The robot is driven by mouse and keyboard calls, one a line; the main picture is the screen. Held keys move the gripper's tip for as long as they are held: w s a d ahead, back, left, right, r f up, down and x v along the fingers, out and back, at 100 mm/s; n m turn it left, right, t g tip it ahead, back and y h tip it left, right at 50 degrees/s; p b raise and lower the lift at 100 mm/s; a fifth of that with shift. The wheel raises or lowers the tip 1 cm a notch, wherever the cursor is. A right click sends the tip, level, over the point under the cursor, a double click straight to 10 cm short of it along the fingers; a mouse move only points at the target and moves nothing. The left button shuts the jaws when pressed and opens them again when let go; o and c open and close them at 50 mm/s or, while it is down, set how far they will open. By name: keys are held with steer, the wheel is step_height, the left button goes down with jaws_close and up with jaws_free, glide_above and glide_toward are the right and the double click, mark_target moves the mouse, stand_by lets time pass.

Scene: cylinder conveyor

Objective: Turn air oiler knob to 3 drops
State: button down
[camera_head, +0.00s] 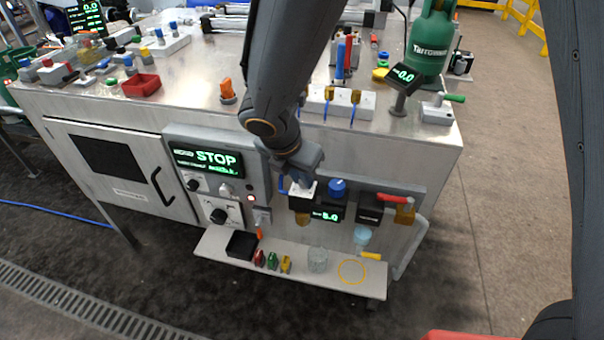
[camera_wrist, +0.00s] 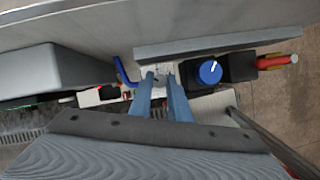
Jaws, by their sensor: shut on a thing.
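The air unit's white-topped part (camera_head: 303,191), with an amber bowl (camera_head: 303,219) below it, sits on the panel front. I take it for the air oiler. My gripper (camera_head: 299,181) reaches down onto its top. In the wrist view, my gripper's two blue fingers (camera_wrist: 160,84) point at the white top (camera_wrist: 156,70), which carries dark marks. The fingers are shut on the small knob there, with a gap between them. The knob itself is mostly hidden, and its drop setting cannot be read. A blue knob (camera_head: 338,188) with a white mark stands just right; it also shows in the wrist view (camera_wrist: 209,72).
A display (camera_head: 326,215) reads about 8.0. A red-handled valve (camera_head: 394,198) is at the right, and a blue lever (camera_wrist: 124,72) is close left of my fingers. The STOP control box (camera_head: 215,158) stands left. A shelf (camera_head: 330,275) with small parts lies below.

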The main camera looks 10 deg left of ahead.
steer(key=m+h+p, duration=0.1)
steer(key=m, duration=0.1)
steer(key=m+g+p, duration=0.1)
steer(key=m+p, duration=0.1)
steer(key=m, duration=0.1)
steer(key=shift+w+a+r+m+h, duration=0.1)
steer(key=shift+m+h, duration=0.2)
steer(key=shift+h, duration=0.1)
steer(key=m+g+p, duration=0.1)
steer(key=m, duration=0.1)
steer(key=m+g+p, duration=0.1)
steer(key=m, duration=0.2)
steer(key=shift+w+a+h, duration=0.1)
steer(key=shift+w+h, duration=0.05)
steer(key=shift+h, duration=0.15)
steer(key=c, duration=1.7)
jaws_free()
steer(key=shift+o, duration=0.2)
steer(key=b+v, duration=0.1)
steer(key=v, duration=0.6)
steer(key=shift+a+r, duration=0.2)
steer(key=shift+r, duration=0.05)
